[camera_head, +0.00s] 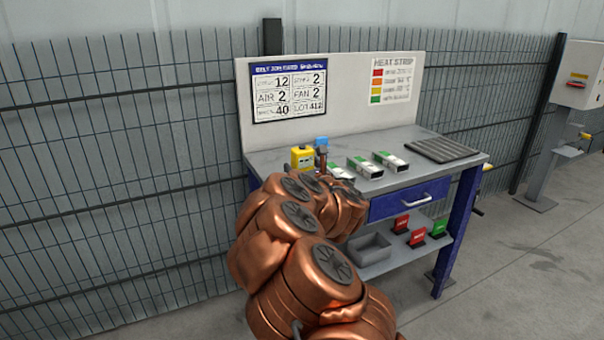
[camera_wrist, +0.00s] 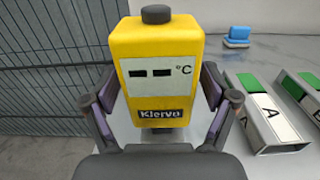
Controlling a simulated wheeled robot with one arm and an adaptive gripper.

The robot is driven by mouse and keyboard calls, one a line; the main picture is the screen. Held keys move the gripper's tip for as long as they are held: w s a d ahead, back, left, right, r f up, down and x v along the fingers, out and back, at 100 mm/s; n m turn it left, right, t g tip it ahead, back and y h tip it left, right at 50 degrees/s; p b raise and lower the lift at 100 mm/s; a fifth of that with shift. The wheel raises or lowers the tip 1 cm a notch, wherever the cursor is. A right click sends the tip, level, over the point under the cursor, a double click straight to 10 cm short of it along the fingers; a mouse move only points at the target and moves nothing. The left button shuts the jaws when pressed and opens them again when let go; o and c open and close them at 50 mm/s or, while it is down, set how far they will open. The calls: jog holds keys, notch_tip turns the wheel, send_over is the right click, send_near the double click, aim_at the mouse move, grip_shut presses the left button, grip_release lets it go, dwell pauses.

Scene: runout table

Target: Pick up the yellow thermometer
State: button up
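The yellow thermometer (camera_head: 302,157) stands upright near the left end of the grey table top in the head view. In the wrist view the thermometer (camera_wrist: 152,48) fills the middle, its display and "Klervo" label facing the camera and a dark knob on top. My gripper (camera_wrist: 160,90) is open, with one finger at each side of the thermometer's body. A narrow gap shows between the fingers and its sides, and I see no firm contact. The thermometer's base is partly hidden behind my gripper. In the head view my arm hides part of the table's front left.
On the table (camera_head: 438,168), several white-and-green boxes, one marked A (camera_wrist: 268,115), lie right of the thermometer. A small blue object (camera_wrist: 237,36) is behind it. A back board (camera_head: 335,125) rises behind the table top. A dark ribbed mat (camera_head: 440,150) lies at the right end.

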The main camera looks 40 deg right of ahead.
aim_at(306, 157)
jog(key=c, duration=1)
jog(key=shift+r, duration=0.2)
jog(key=shift+r, duration=1.65)
jog(key=shift+s+a, duration=0.15)
jog(key=shift+s, duration=0.5)
jog(key=r+b+v, duration=0.1)
jog(key=b+v, duration=0.3)
jog(key=v, duration=1)
jog(key=shift+s+d+r+b, duration=0.25)
jog(key=shift+s+b, duration=0.1)
jog(key=shift+s, duration=0.15)
